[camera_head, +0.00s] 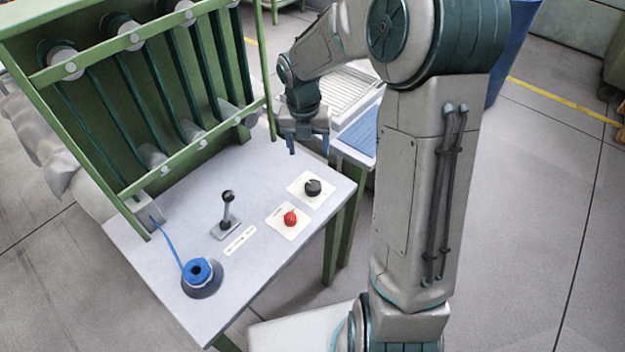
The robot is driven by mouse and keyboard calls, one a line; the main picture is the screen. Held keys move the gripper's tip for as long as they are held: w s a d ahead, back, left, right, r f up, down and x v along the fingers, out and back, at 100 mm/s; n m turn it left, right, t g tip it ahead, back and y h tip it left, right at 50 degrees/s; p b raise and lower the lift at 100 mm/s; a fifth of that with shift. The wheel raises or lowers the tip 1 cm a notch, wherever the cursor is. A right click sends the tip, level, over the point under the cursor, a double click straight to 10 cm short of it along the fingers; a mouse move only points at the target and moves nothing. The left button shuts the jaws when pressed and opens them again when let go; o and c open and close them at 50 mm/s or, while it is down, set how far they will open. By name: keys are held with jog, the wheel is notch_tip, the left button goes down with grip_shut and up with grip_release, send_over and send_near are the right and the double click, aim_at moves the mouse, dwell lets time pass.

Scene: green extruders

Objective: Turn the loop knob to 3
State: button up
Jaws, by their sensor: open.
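A black round knob (313,187) sits on a white plate near the right edge of the grey table. A red knob (290,218) sits on a second white plate just in front and to the left of it. The plate markings are too small to read, so I cannot tell which is the loop knob or where either is set. My gripper (308,147) points down with its fingers apart and empty. In the picture it is above the black knob, near the table's far right edge, and touches neither knob.
A black-handled lever (227,209) stands upright left of the knobs. A blue spool on a dark cone (201,277) is at the table's front left. A green frame with rollers (150,90) rises behind. A side stand (355,130) is beyond the table's right side.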

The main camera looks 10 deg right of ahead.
aim_at(312, 185)
jog(key=f, duration=1.3)
jog(key=shift+s+d+f, duration=0.15)
jog(key=shift+d+f, duration=0.2)
jog(key=shift+d, duration=0.05)
jog(key=c, duration=1)
